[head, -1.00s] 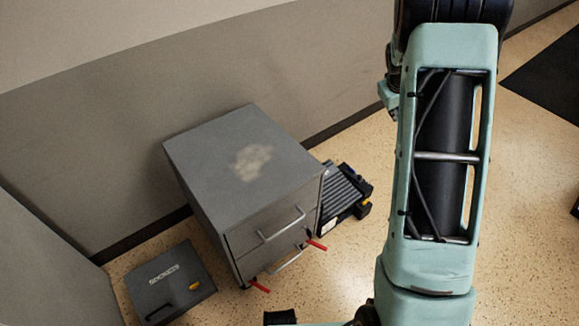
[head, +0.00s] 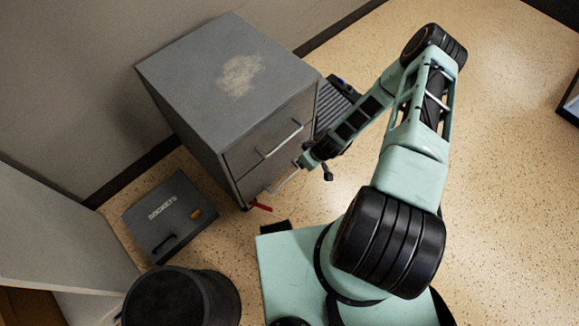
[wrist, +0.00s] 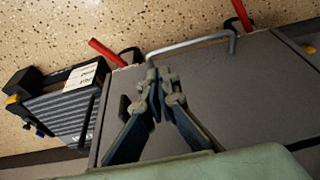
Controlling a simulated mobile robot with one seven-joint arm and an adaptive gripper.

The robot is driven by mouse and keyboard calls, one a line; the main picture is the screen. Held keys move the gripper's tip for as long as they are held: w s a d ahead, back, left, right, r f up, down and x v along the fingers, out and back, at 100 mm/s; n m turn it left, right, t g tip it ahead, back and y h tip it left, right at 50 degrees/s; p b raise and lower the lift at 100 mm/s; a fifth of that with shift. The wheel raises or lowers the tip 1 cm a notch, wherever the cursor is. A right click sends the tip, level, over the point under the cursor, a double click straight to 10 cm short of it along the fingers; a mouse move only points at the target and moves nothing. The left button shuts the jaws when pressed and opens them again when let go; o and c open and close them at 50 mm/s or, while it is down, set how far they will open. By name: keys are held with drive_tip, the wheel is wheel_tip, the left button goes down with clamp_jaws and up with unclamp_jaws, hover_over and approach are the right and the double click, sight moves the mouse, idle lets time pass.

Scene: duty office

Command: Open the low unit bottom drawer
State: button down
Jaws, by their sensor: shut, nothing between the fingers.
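The low unit (head: 215,85) is a grey two-drawer cabinet with a worn patch on top. Its upper drawer has a bar handle (head: 280,140). The bottom drawer's bar handle (head: 285,181) is below it, partly hidden by my gripper; both drawers look closed. My gripper (wrist: 152,75) is shut and empty in the wrist view. Its fingertips are at the left end of a bar handle (wrist: 192,43) there; I cannot tell whether they touch it. In the head view my gripper (head: 306,161) is at the right end of the bottom handle.
A red piece (head: 262,207) sticks out at the unit's foot; two red pieces show in the wrist view (wrist: 107,52). A dark case (head: 170,215) lies left of the unit, a black bin (head: 180,298) nearer. A ribbed dark object (head: 334,105) is right of it.

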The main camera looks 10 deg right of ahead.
drive_tip(key=w+a+b+x, duration=0.1)
drive_tip(key=b+x, duration=0.2)
drive_tip(key=x, duration=0.7)
drive_tip(key=shift+a+b, duration=0.15)
drive_tip(key=shift+b, duration=0.15)
